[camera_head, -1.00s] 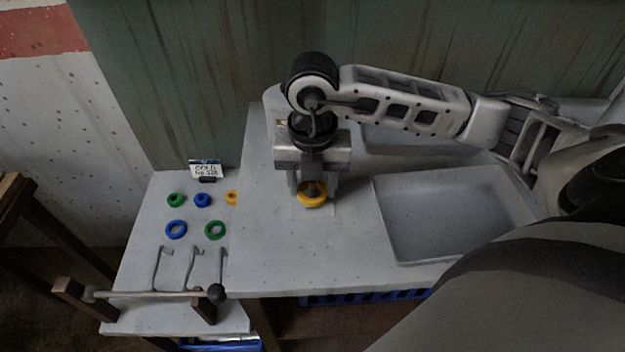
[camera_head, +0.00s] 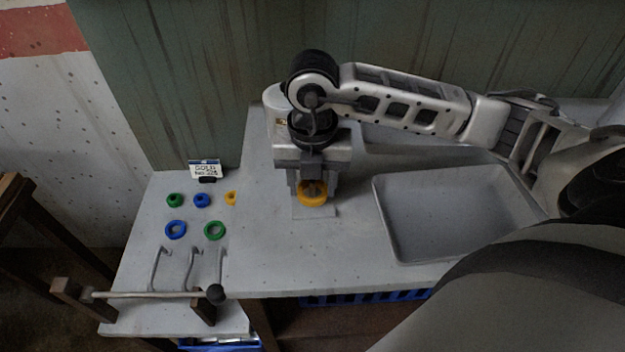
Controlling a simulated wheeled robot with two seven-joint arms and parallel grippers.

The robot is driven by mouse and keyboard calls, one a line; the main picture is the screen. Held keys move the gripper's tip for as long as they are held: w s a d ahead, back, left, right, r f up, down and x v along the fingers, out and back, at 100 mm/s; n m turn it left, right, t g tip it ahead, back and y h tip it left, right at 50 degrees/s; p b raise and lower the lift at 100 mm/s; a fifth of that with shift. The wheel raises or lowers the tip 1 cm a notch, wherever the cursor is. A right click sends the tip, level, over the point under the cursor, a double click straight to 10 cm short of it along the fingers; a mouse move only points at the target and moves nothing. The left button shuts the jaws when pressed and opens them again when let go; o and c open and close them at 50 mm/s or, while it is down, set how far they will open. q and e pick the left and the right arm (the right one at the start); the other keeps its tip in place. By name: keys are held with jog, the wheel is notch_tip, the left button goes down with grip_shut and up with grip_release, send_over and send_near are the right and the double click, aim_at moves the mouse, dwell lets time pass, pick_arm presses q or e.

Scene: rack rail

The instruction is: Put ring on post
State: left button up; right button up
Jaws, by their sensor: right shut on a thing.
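A yellow ring (camera_head: 312,199) is between the fingers of my right gripper (camera_head: 313,190), which points down and is shut on it. The ring is over a pale square plate (camera_head: 318,212) on the grey worktop. Something brownish shows inside the ring, perhaps the post. I cannot tell whether the ring is around it or only above it, because the fingers hide the far side. My left gripper is not in view.
A rail (camera_head: 150,294) with hooks and a dark end knob stands in front. A sunken basin (camera_head: 450,215) is right of the gripper.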

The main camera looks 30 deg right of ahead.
jog(key=shift+f+b, duration=0.3)
jog(key=shift+f, duration=0.2)
jog(key=shift+f+b, duration=0.2)
jog(key=shift+b, duration=0.1)
jog(key=o, duration=0.7)
